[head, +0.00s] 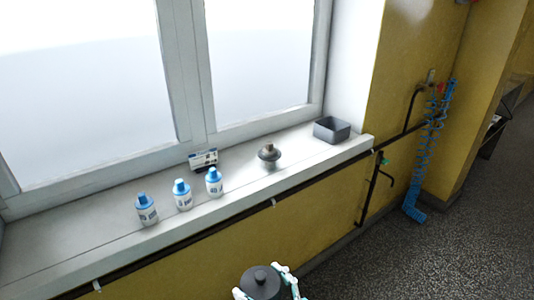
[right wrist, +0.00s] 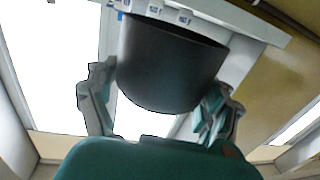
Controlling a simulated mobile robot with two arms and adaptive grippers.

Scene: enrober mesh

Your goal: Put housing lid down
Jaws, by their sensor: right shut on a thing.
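The housing lid (head: 260,281) is a dark grey round piece with a small knob on top, at the bottom of the head view. My right gripper (head: 270,291) has its pale fingers on either side of it. In the right wrist view the lid (right wrist: 170,65) is a large dark cup shape between the fingers of my right gripper (right wrist: 160,100), which is shut on it. The lid is held in the air in front of the window sill (head: 225,200), apart from it. My left gripper is not in view.
On the sill stand three white bottles with blue caps (head: 183,195), a small box (head: 204,160), a grey-brown metal part (head: 269,156) and a dark open bin (head: 331,130). A blue coiled hose (head: 433,140) and pipes are on the yellow wall at right.

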